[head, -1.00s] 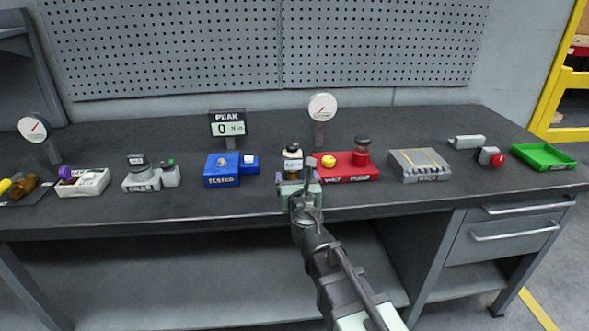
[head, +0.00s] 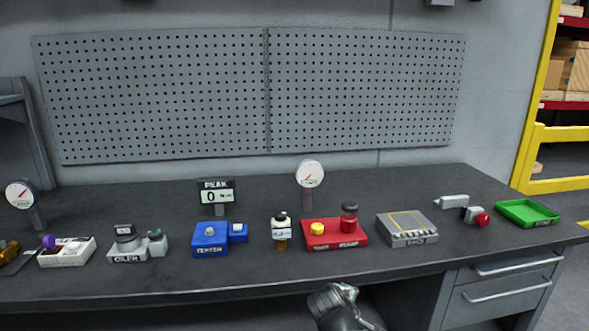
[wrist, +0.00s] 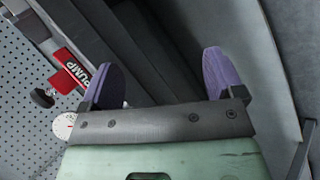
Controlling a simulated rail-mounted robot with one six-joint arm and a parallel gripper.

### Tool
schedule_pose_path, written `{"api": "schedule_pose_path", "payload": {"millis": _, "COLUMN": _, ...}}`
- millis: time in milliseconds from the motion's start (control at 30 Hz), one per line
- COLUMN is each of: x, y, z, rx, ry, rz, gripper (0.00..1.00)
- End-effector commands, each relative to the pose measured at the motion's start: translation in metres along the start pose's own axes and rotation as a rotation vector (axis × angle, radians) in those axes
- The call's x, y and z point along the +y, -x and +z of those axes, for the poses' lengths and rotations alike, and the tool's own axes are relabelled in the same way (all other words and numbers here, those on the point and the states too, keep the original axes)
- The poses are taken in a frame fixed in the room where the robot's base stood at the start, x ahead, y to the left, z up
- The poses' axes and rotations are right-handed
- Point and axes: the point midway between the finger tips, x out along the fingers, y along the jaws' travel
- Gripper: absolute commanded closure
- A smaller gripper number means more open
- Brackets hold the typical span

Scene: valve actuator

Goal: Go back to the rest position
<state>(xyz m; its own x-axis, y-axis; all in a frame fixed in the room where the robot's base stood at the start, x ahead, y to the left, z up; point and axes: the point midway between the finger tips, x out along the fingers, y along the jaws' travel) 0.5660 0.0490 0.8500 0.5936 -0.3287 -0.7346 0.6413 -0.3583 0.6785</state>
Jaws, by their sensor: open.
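My gripper (wrist: 158,68) shows in the wrist view with its two purple-padded fingers spread apart and nothing between them. It is tilted beside the bench; the red pump block (wrist: 68,70) shows beyond the left finger. In the head view only a grey part of my arm shows at the bottom, below the bench's front edge, and the fingers are out of sight there. A small amber and white labelled unit (head: 281,233) with a dark top stands upright on the bench, apart from my arm.
On the dark bench (head: 130,285) stand a white tray (head: 66,252), the oiler (head: 130,249), the blue tester (head: 210,240), the red pump block (head: 335,236), a grey rack (head: 407,231) and a green tray (head: 527,213). The bench's front strip is clear.

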Motion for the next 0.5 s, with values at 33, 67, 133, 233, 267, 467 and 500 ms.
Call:
{"api": "schedule_pose_path", "payload": {"millis": 33, "x": -0.018, "y": -0.012, "z": 0.025, "rx": -0.051, "ry": -0.175, "rz": -0.108, "gripper": 0.13}}
{"api": "schedule_pose_path", "payload": {"millis": 67, "x": -0.029, "y": -0.015, "z": 0.038, "rx": -0.086, "ry": -0.292, "rz": -0.182, "gripper": 0.13}}
{"api": "schedule_pose_path", "payload": {"millis": 133, "x": -0.057, "y": -0.018, "z": 0.066, "rx": -0.187, "ry": -0.575, "rz": -0.364, "gripper": 0.13}}
{"api": "schedule_pose_path", "payload": {"millis": 233, "x": -0.096, "y": -0.009, "z": 0.097, "rx": -0.371, "ry": -0.964, "rz": -0.634, "gripper": 0.13}}
{"api": "schedule_pose_path", "payload": {"millis": 267, "x": -0.098, "y": 0.002, "z": 0.102, "rx": -0.419, "ry": -1.045, "rz": -0.696, "gripper": 0.13}}
{"api": "schedule_pose_path", "payload": {"millis": 467, "x": -0.031, "y": 0.07, "z": 0.096, "rx": -0.401, "ry": -1.014, "rz": -0.675, "gripper": 0.13}}
{"api": "schedule_pose_path", "payload": {"millis": 500, "x": -0.022, "y": 0.079, "z": 0.096, "rx": -0.401, "ry": -1.014, "rz": -0.675, "gripper": 0.13}}
